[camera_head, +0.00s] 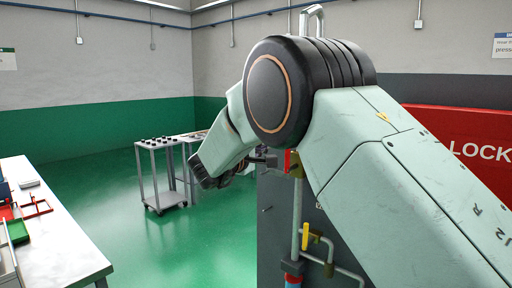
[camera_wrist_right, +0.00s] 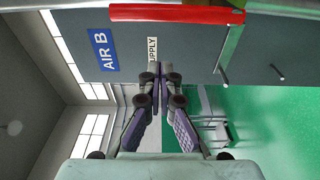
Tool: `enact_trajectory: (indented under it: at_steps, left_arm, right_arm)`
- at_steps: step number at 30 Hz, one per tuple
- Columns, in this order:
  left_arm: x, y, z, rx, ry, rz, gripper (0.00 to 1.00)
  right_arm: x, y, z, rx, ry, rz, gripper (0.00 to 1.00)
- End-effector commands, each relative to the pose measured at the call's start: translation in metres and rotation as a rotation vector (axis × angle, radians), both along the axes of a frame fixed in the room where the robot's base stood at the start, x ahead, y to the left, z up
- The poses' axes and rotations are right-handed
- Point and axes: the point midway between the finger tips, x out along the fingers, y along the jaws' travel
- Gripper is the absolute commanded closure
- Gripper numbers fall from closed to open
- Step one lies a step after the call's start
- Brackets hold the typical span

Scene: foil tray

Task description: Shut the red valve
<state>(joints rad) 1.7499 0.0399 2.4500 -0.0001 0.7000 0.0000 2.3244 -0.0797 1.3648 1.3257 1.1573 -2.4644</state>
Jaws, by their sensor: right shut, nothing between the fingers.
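The red valve handle (camera_head: 288,161) is on a pipe beside the grey panel in the head view, partly hidden by my right arm. In the right wrist view the red handle (camera_wrist_right: 176,14) is a long bar across the top, beyond the fingertips. My right gripper (camera_wrist_right: 160,70) is shut and empty, its fingertips together below the bar in that picture with a visible gap. In the head view my right gripper (camera_head: 268,158) is small and dark, just left of the red handle; contact cannot be told there. My left gripper is not in view.
A yellow handle (camera_head: 304,237) sits lower on the pipes (camera_head: 297,205). The panel carries a blue AIR B sign (camera_wrist_right: 103,50). A red LOCK board (camera_head: 470,145) is behind my arm. A cart (camera_head: 160,170) and a workbench (camera_head: 70,245) stand left, with clear green floor between.

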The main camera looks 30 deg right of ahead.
Motion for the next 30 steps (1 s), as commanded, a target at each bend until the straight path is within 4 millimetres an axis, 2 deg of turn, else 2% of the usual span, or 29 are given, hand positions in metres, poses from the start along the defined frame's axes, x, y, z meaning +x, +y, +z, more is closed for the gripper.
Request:
enact_trajectory:
  at_steps: [5,18,30]
  left_arm:
    - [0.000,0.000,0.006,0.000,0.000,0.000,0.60]
    - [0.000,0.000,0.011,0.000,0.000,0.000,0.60]
    - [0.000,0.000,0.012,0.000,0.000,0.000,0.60]
  right_arm:
    - [0.013,-0.023,0.000,0.001,0.000,-0.002,1.00]
    - [-0.022,-0.027,0.001,-0.002,-0.001,0.000,1.00]
    - [-0.027,-0.028,0.000,0.000,-0.001,0.001,1.00]
